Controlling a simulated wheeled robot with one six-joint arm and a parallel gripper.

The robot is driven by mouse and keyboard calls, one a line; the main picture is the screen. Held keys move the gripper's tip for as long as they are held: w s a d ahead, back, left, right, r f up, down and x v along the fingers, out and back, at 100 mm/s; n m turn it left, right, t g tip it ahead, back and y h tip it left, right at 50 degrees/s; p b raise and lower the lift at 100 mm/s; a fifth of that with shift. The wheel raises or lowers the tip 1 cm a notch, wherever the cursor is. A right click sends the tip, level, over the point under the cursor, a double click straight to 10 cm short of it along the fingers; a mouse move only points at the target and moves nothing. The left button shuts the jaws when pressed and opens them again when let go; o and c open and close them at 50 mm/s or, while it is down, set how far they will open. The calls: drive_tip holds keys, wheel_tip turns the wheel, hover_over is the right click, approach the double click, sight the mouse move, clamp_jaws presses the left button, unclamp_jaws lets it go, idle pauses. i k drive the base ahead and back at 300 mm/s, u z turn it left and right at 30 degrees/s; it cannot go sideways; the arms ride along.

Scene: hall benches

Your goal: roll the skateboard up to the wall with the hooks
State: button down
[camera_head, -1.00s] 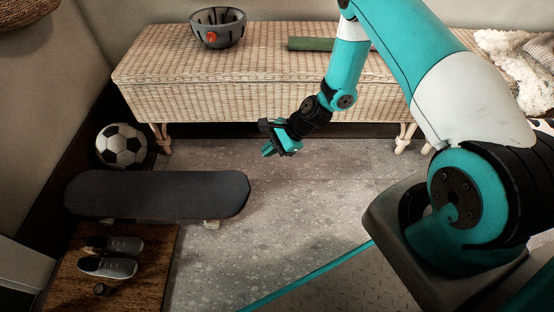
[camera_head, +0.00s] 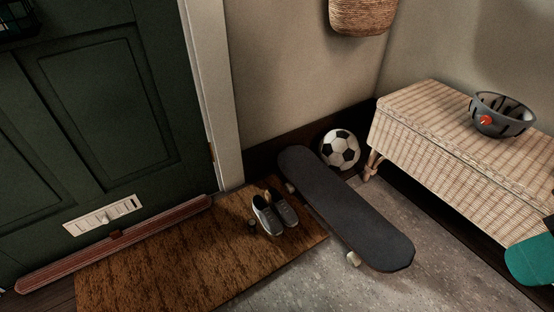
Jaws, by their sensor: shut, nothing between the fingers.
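The skateboard (camera_head: 345,208) has a dark grey deck and pale wheels. It stands on its wheels on the grey stone floor, running from beside the football towards the lower right. Its left side is close to the doormat. No hooks show in this view. A plain beige wall (camera_head: 300,70) is behind the skateboard's far end.
A football (camera_head: 339,149) sits in the corner near the skateboard's far end. Grey shoes (camera_head: 274,212) stand on the brown doormat (camera_head: 170,260) before a green door (camera_head: 100,110). A basket (camera_head: 362,15) hangs on the wall.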

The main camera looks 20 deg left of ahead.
sight(383, 247)
drive_tip(key=u, duration=0.3)
drive_tip(key=k, duration=0.4)
drive_tip(key=u, duration=1.65)
drive_tip(key=i, duration=1.4)
drive_tip(key=z, duration=0.65)
drive_tip(key=i, duration=0.7)
drive_tip(key=z, duration=0.65)
